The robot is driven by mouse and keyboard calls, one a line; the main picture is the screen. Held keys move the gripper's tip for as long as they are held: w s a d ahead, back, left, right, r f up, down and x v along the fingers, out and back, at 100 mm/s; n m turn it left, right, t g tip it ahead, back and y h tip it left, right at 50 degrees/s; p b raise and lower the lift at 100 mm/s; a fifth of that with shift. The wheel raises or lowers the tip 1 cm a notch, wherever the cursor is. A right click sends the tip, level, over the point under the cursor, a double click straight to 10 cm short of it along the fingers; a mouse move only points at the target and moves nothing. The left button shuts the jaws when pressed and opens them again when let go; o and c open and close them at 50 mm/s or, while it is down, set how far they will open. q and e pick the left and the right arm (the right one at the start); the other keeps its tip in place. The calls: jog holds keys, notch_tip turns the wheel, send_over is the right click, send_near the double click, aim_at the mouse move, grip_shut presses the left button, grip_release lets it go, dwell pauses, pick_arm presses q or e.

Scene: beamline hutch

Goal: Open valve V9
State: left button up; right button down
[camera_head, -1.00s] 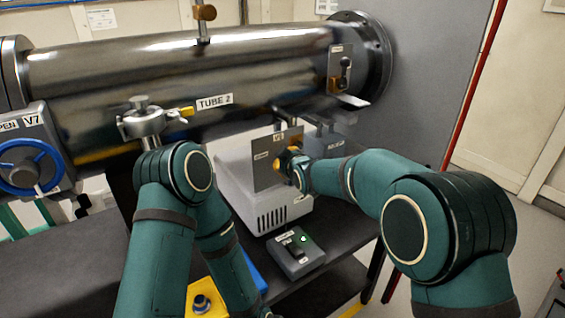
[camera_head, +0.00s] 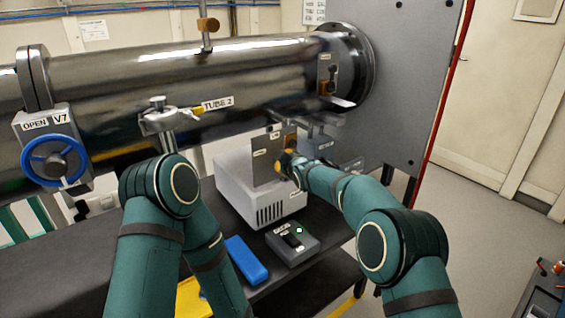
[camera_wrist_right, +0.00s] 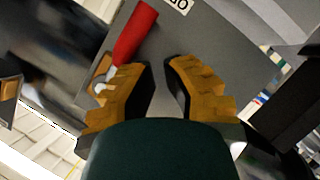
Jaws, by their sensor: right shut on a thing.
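The grey valve plate (camera_head: 267,168) stands in front of a pale box below the steel tube; its top label is too small to read now. My right gripper (camera_head: 290,165) is at the plate's right side, its fingers mostly hidden by the wrist. In the right wrist view, its orange fingers (camera_wrist_right: 160,75) are over a grey panel (camera_wrist_right: 210,40). A red lever (camera_wrist_right: 134,33) lies beside and partly behind the left finger.
The steel tube (camera_head: 150,85), labelled TUBE 2, spans the back. Valve V7's blue wheel (camera_head: 54,162) is at left, marked OPEN. A dark switch box (camera_head: 292,243) and a blue block (camera_head: 246,260) lie on the black table.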

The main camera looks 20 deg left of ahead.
jog(key=shift+w+d+f, duration=0.1)
jog(key=shift+d+f, duration=0.1)
jog(key=shift+f, duration=0.25)
jog(key=shift+w+d+f, duration=0.1)
jog(key=shift+d+f, duration=0.05)
jog(key=shift+f, duration=0.3)
jog(key=shift+s, duration=0.1)
jog(key=a+r+v, duration=0.1)
jog(key=v, duration=1.1)
jog(key=s+d+f+m+g+h, duration=0.2)
jog(key=s+d+f+m, duration=0.25)
jog(key=d+f, duration=0.5)
jog(key=s+d+f+m+g+h, duration=0.15)
jog(key=s+d+f+m, duration=0.4)
jog(key=f, duration=0.75)
jog(key=s+d+f+m+g, duration=0.2)
jog(key=s+d+f, duration=0.1)
jog(key=s, duration=0.5)
jog(key=s+d+f+m+g, duration=0.2)
jog(key=s+d+f+m, duration=0.1)
jog(key=s, duration=0.6)
jog(key=s+d+f+m+g, duration=0.2)
jog(key=s+d+f+g, duration=0.1)
jog(key=s, duration=0.5)
notch_tip(320, 180, down, 2)
jog(key=shift+d+f+m+h, duration=0.1)
jog(key=shift+d+m+h, duration=0.25)
jog(key=shift+d, duration=0.25)
jog(key=shift+s, duration=0.15)
